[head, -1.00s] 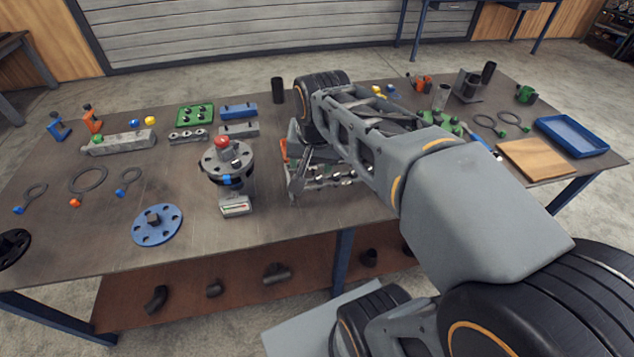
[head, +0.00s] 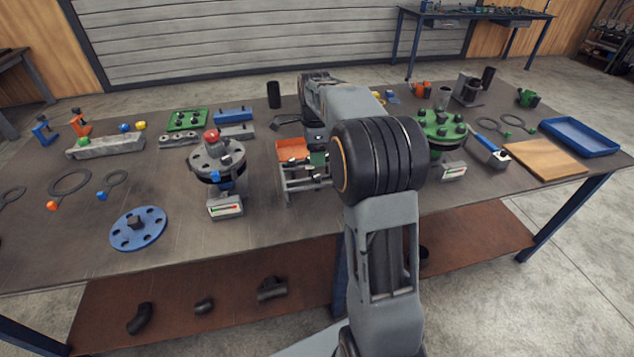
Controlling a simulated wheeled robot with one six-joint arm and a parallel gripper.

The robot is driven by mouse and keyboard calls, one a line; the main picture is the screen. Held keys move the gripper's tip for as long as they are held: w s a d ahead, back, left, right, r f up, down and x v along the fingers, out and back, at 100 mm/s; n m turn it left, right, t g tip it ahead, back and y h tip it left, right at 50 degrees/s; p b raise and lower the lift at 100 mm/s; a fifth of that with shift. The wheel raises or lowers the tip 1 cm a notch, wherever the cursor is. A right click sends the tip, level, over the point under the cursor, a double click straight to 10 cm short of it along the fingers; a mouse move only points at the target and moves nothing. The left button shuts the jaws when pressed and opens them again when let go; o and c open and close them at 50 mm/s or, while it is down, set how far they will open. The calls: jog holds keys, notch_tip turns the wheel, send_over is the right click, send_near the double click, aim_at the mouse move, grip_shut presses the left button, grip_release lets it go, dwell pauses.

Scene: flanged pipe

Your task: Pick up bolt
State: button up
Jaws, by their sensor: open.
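The bolt rack (head: 300,186) is a grey metal frame on the table, left of my forearm. My arm covers its right part, and I cannot make out a single bolt in it. My gripper (head: 317,145) is over the rack's back right side, largely hidden behind my arm. It is open, and I see nothing held in it. Its fingertips and their distance to any bolt cannot be made out.
An orange bin (head: 291,149) sits at the rack's back. A grey flanged pipe (head: 216,162) stands to the left, and a green flange (head: 440,126) to the right. A blue flange (head: 138,228) lies front left. Bare tabletop lies in front of the rack.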

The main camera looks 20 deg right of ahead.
aim_at(316, 176)
jog(key=shift+s+f, duration=0.2)
jog(key=shift+f, duration=3.75)
jog(key=c, duration=1.1)
